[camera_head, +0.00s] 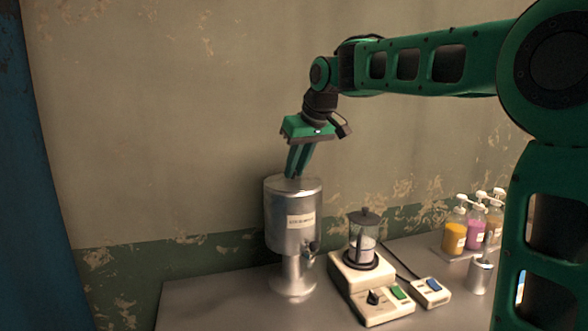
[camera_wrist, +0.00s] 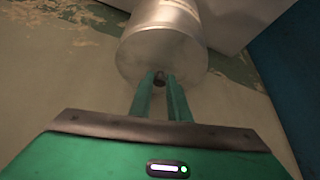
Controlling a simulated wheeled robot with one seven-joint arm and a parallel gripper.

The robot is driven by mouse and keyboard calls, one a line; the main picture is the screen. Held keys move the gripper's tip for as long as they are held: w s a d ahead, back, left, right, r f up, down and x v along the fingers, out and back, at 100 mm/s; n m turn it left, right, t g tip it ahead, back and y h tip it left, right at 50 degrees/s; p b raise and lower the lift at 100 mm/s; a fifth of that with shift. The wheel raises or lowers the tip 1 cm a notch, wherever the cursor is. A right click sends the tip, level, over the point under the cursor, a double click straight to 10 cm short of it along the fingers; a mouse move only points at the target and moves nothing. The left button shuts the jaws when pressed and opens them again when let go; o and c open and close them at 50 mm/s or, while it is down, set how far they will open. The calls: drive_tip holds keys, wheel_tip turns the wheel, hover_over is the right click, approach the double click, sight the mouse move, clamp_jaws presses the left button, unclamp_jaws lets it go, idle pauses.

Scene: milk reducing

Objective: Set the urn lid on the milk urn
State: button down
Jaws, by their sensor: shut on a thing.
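The milk urn (camera_head: 290,230) is a tall silver cylinder with a label and a tap, upright on a narrower foot at the left of the counter. The urn lid (camera_head: 308,184) is a flat silver disc at the top of the urn. In the wrist view the lid (camera_wrist: 146,63) shows as a round face with a small dark knob. My gripper (camera_head: 293,175) is directly above the urn, its green fingers tilted and shut on the lid's knob; they also show in the wrist view (camera_wrist: 160,82). The lid appears to lie on the urn's rim; I cannot tell whether it is fully seated.
A cream hotplate (camera_head: 345,271) with a control box holds a glass jug (camera_head: 363,243) of milk right of the urn. A corded box (camera_head: 431,292), a metal cup (camera_head: 480,277) and pump bottles (camera_head: 456,234) stand further right. The counter's left end (camera_head: 205,295) is clear.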

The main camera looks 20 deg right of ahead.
drive_tip(key=shift+r, duration=0.15)
idle(0.5)
drive_tip(key=c, duration=1.6)
unclamp_jaws()
drive_tip(key=shift+o, duration=0.7)
drive_tip(key=o, duration=0.4)
drive_tip(key=shift+c, duration=0.2)
drive_tip(key=shift+r, duration=0.1)
drive_tip(key=shift+r, duration=2.9)
